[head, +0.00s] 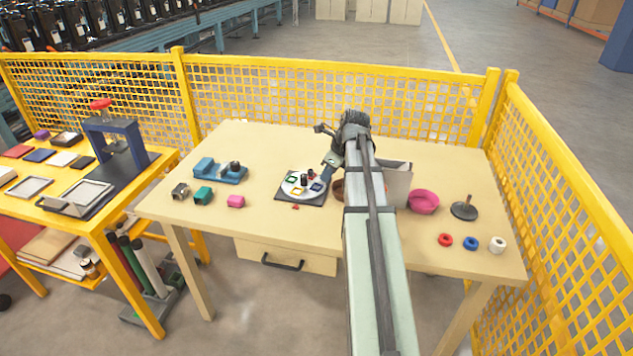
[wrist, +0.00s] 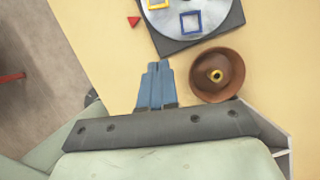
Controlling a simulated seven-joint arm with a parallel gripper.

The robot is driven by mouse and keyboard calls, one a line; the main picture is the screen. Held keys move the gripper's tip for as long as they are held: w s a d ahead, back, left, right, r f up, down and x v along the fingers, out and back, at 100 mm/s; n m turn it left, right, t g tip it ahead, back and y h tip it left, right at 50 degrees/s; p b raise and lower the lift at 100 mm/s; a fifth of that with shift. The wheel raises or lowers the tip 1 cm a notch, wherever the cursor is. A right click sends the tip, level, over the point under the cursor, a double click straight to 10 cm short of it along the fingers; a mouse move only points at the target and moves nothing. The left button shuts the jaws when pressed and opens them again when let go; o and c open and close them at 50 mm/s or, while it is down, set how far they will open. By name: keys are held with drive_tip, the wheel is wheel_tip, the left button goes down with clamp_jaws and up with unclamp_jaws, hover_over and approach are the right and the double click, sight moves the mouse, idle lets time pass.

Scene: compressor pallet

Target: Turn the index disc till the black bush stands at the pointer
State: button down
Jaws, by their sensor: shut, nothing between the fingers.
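The pale round index disc (head: 289,191) lies on a dark square base (head: 286,198) on the table. It carries yellow, green and blue square frames and small dark upright pieces. A black piece (head: 304,177) stands toward its far side, away from the pointer; whether it is the black bush or a knob is too small to tell. The red pointer (head: 295,207) sits at the near edge of the base. In the wrist view I see part of the disc (wrist: 213,14), the blue frame (wrist: 191,21) and the pointer (wrist: 133,21). My gripper (wrist: 157,66) is shut and empty, beside the base.
A brown bowl (wrist: 215,94) with a yellow ring inside stands close right of my fingers. A pink bowl (head: 424,201) and a dark spindle stand (head: 464,208) are farther right. A blue fixture (head: 218,172) and small blocks stand left. Yellow mesh fencing (head: 330,90) borders the table behind.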

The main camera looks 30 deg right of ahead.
sight(303, 196)
drive_tip(key=x, duration=0.9)
drive_tip(key=shift+a+f, duration=0.1)
drive_tip(key=shift+f, duration=0.25)
drive_tip(key=shift+w+a+r, duration=0.1)
drive_tip(key=shift+w+a, duration=0.2)
drive_tip(key=shift+w, duration=0.25)
drive_tip(key=shift+w+a, duration=0.25)
drive_tip(key=shift+w, duration=0.3)
drive_tip(key=shift+w+a, duration=0.45)
drive_tip(key=shift+w, duration=0.2)
